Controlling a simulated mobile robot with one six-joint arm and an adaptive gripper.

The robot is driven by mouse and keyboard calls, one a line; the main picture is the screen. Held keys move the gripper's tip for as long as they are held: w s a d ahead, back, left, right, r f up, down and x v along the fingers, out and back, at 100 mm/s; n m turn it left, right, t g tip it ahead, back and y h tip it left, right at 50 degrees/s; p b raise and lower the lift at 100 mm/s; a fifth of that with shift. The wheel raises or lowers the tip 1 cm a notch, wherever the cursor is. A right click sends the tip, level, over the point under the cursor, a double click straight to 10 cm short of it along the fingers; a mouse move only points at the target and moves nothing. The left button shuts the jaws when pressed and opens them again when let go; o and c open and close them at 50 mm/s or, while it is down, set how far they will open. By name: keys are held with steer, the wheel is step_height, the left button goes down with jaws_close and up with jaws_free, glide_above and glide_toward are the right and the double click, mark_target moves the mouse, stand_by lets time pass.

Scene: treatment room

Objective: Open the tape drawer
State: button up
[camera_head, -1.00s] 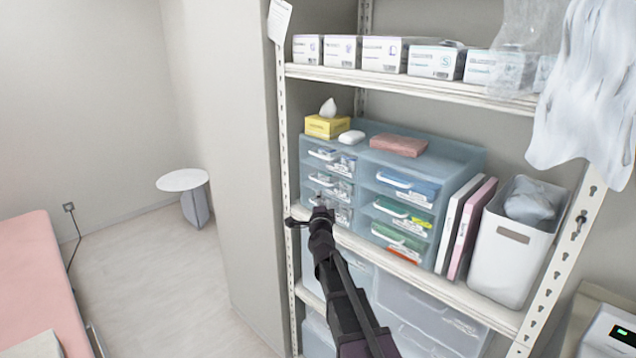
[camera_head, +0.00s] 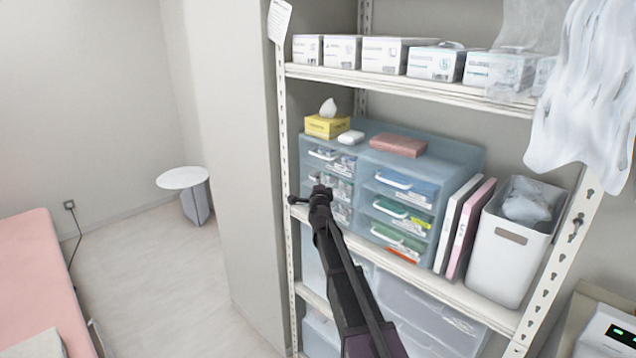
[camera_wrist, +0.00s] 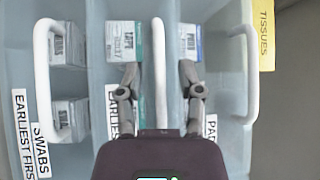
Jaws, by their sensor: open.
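A blue translucent drawer unit (camera_head: 445,152) stands on the middle shelf. In the wrist view the scene is turned sideways. A white upright handle (camera_wrist: 159,40) crosses the middle drawer, where a box (camera_wrist: 124,42) with lettering like "TAPE" shows inside. The drawer's own label is mostly hidden by my gripper. My gripper (camera_wrist: 159,75) is open, with one finger on each side of this handle; contact cannot be told. In the head view my gripper (camera_head: 320,193) is in front of the left drawer column and hides part of it. The drawers look closed.
The swabs drawer's handle (camera_wrist: 42,80) and another drawer's handle (camera_wrist: 252,70) flank the middle one. A yellow tissue box (camera_head: 327,126) and a pink pack (camera_head: 398,146) lie on top. Binders (camera_head: 458,222) and a white bin (camera_head: 505,262) stand to the right.

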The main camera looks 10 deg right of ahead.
jaws_close()
steer(key=shift+a, duration=0.1)
steer(key=shift+s, duration=0.15)
